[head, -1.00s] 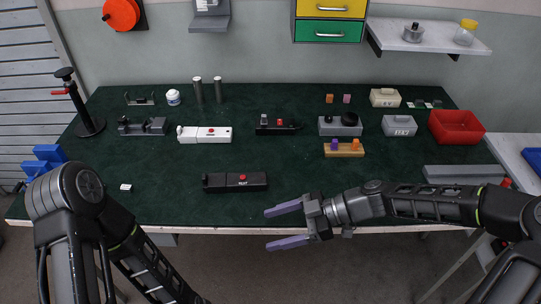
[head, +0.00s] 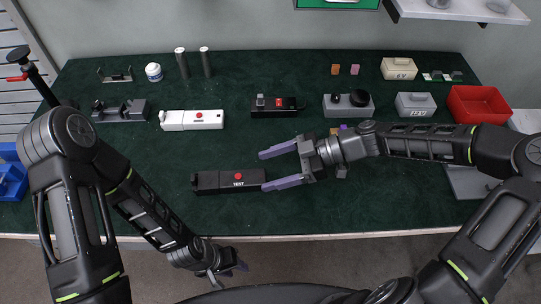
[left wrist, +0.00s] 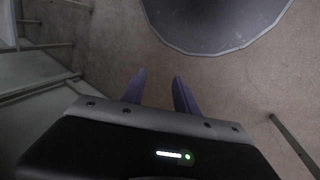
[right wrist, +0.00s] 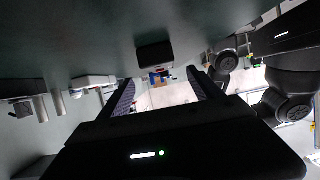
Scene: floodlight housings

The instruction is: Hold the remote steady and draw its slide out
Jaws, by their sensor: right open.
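A black remote-like box marked TEST (head: 215,182), with a red button on top, lies near the front of the green table. It also shows in the right wrist view (right wrist: 154,52). My right gripper (head: 264,171) is open and empty, with its purple fingers pointing left at the box's right end. In the head view the lower fingertip appears close to that end; I cannot tell if they touch. My left gripper (head: 240,268) is in front of the table, below its edge. Its fingers (left wrist: 159,74) are apart with only floor behind them. No drawn-out slide is distinguishable.
A white box with a red button (head: 178,121) and a black device with a red part (head: 275,112) lie farther back. Grey fixtures (head: 345,108) and a red bin (head: 480,103) stand on the right. The table left of the TEST box is clear.

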